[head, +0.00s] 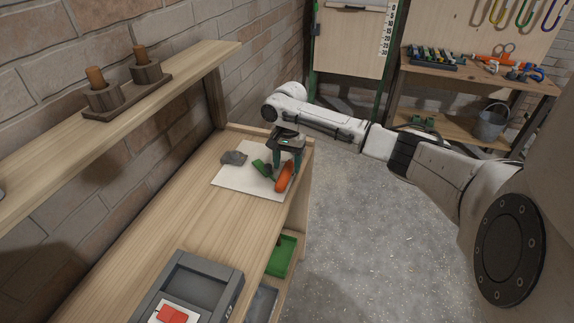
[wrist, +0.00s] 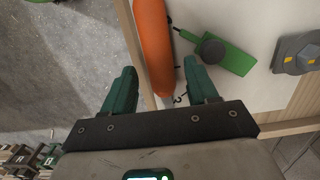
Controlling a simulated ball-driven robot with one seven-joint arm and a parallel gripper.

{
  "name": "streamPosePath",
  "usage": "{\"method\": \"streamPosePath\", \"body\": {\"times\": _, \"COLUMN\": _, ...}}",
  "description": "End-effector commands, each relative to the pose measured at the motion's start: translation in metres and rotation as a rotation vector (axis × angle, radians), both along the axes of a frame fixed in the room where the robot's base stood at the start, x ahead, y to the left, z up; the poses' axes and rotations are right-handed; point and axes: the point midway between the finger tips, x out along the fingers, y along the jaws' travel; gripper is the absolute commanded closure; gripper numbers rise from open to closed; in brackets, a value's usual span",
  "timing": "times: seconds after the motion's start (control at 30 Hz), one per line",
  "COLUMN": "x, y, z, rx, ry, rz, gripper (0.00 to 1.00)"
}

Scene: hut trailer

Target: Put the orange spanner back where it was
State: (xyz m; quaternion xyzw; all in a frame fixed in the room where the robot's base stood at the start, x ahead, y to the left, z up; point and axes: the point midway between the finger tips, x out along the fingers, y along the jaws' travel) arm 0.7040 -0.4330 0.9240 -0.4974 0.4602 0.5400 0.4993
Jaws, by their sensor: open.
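A long orange thing (head: 284,176) lies at the edge of a white sheet (head: 236,182) at the far end of the bench. Its rounded body (wrist: 153,45) fills the top middle of the wrist view, cut off at the top; I cannot tell whether it is the spanner. My gripper (head: 287,158) is over that end of the bench, pointing down. In the wrist view its green fingers (wrist: 159,76) are apart, with the near end of the orange thing showing between them. I see no grip on it.
A green tool (wrist: 227,57) and a grey lump (head: 234,158) share the sheet. A tool table (head: 525,82) stands at the back right. Open floor lies right of the bench.

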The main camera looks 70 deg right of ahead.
Motion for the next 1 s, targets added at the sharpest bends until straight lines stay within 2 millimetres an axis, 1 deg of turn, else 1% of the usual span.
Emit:
{"method": "streamPosePath", "body": {"times": 0.17, "x": 0.001, "y": -0.002, "z": 0.031, "rx": -0.001, "ry": -0.003, "rz": 0.002, "gripper": 0.42}}
{"method": "streamPosePath", "body": {"times": 0.4, "x": 0.002, "y": -0.006, "z": 0.079, "rx": 0.0, "ry": -0.003, "rz": 0.002, "gripper": 0.42}}
{"method": "streamPosePath", "body": {"times": 0.5, "x": 0.001, "y": -0.007, "z": 0.094, "rx": 0.0, "ry": -0.002, "rz": 0.002, "gripper": 0.42}}
{"method": "streamPosePath", "body": {"times": 0.6, "x": 0.001, "y": -0.008, "z": 0.105, "rx": 0.0, "ry": -0.001, "rz": 0.001, "gripper": 0.42}}
{"method": "streamPosePath", "body": {"times": 0.7, "x": 0.001, "y": -0.009, "z": 0.111, "rx": 0.0, "ry": -0.001, "rz": 0.001, "gripper": 0.42}}
{"method": "streamPosePath", "body": {"times": 1.0, "x": 0.001, "y": -0.009, "z": 0.113, "rx": 0.0, "ry": 0.0, "rz": 0.001, "gripper": 0.42}}
